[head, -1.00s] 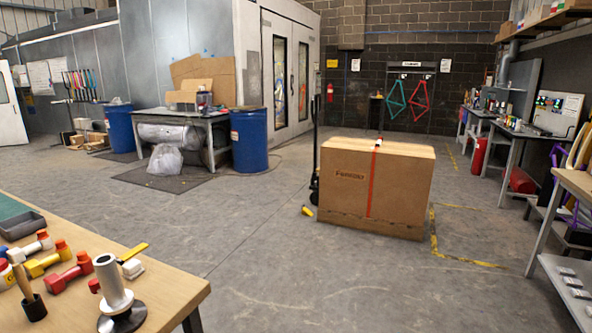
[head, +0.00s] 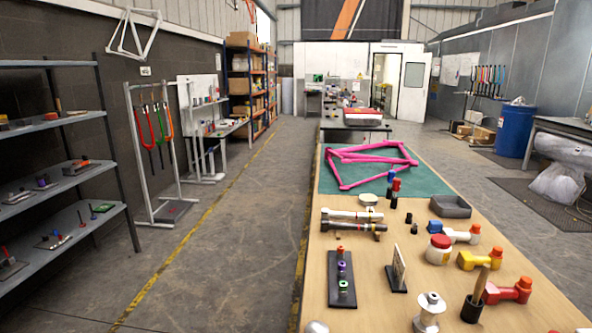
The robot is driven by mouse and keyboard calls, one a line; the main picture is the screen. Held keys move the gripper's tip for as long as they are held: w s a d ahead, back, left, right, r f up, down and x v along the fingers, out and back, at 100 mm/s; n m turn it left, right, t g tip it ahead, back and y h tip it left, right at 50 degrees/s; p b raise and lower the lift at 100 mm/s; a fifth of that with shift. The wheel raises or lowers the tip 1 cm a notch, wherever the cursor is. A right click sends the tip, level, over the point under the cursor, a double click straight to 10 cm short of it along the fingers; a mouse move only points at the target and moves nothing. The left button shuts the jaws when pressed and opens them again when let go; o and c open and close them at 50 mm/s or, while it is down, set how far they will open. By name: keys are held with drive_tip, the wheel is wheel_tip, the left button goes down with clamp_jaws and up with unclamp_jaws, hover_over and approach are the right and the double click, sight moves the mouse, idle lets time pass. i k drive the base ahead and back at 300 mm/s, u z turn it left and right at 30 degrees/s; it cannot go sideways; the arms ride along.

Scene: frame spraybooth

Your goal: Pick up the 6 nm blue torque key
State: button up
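Several key-like tools with orange ends lie along the right side of the wooden bench in the head view. The one with a blue end and a pale body (head: 455,233) is farthest back, in front of the grey tray. A yellow one (head: 480,260) and a red one (head: 508,291) lie nearer. I cannot read any torque marking, so I cannot confirm which is 6 nm. My gripper is not in view.
The wooden bench (head: 365,285) holds a pink frame on a green mat (head: 430,178), a grey tray (head: 450,206), a red-lidded jar (head: 439,250) and a dark holder strip (head: 341,280). Shelves (head: 60,120) stand at left. The floor aisle (head: 235,235) between is clear.

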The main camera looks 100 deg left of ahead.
sight(391, 173)
drive_tip(key=u, duration=0.5)
drive_tip(key=i, duration=4.75)
drive_tip(key=u, duration=2.25)
drive_tip(key=i, duration=4.95)
